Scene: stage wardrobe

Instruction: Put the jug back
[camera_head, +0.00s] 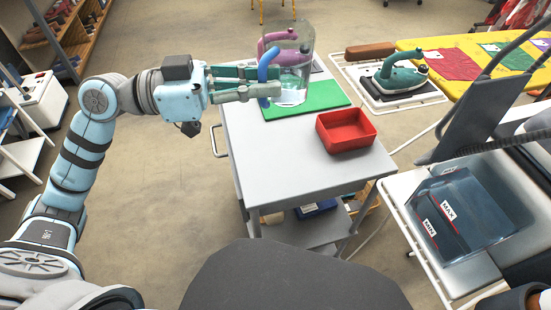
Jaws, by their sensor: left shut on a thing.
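A clear jug (300,72) with a blue handle (265,66) is upright at the far end of the grey cart. My left gripper (270,82) comes in from the left and is shut on the jug's handle. The jug's base overlaps the green mat (325,97); I cannot tell whether it touches the mat or hangs just above it. A purple-pink shape shows through and beside the jug, partly hidden. My right gripper is not in view.
A red open tray (346,131) stands on the grey cart (270,160), whose near top is clear. A teal iron (400,74) rests on a rack at the right. A clear tank marked MAX and MIN (460,215) sits in the appliance at the lower right.

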